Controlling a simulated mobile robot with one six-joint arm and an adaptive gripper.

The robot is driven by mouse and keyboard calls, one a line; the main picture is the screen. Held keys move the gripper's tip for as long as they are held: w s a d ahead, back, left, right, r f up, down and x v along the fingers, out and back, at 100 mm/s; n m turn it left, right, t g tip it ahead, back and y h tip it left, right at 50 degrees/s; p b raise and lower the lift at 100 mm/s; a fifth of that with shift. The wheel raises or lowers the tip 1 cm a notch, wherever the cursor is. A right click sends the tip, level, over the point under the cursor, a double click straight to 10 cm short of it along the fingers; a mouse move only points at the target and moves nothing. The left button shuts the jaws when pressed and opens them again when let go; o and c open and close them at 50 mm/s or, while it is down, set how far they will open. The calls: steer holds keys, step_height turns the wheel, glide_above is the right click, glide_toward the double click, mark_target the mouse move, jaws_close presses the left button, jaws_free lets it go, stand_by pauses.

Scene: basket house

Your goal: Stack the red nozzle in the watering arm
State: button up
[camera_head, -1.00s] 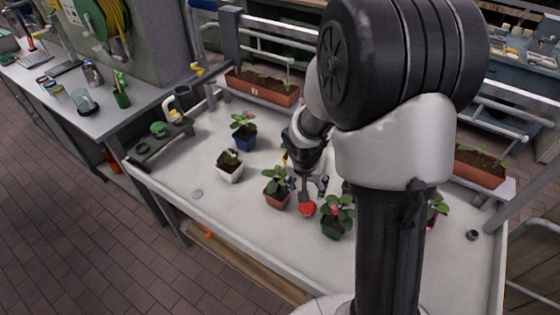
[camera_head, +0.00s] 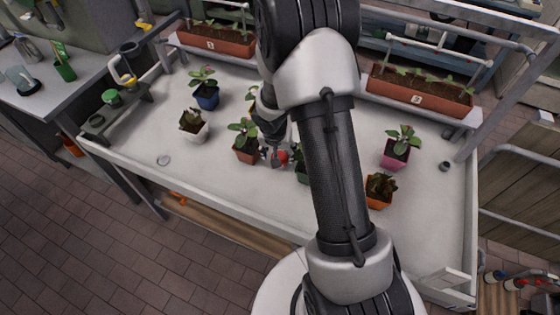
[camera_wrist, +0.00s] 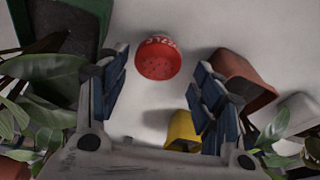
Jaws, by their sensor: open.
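The red nozzle (camera_wrist: 158,60) is a round red cap with white lettering and a dotted face. It rests on the white table, and it shows as a small red patch in the head view (camera_head: 283,157). My gripper (camera_wrist: 162,74) is open, with the nozzle between and just beyond its two fingers, apart from both. In the head view my gripper (camera_head: 276,158) is low beside the nozzle and partly covers it. White pipes stand over the planters, and a yellow-ended pipe (camera_head: 121,72) stands at the back left; I cannot tell which is the watering arm.
Potted plants crowd the nozzle: an orange pot (camera_head: 247,150) on the left and a dark green pot (camera_head: 301,175) on the right. A yellow piece (camera_wrist: 182,130) lies near one finger. Long planters (camera_head: 420,93) line the back.

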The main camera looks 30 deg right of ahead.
mark_target(280, 156)
steer(key=x, duration=0.2)
steer(key=b+x, duration=0.1)
steer(key=x, duration=0.1)
steer(key=shift+w+d+f, duration=0.1)
steer(key=shift+d+f, duration=0.1)
steer(key=shift+d, duration=0.05)
steer(key=shift+c, duration=0.2)
steer(key=c, duration=0.9)
steer(key=shift+o, duration=0.2)
steer(key=shift+r, duration=0.15)
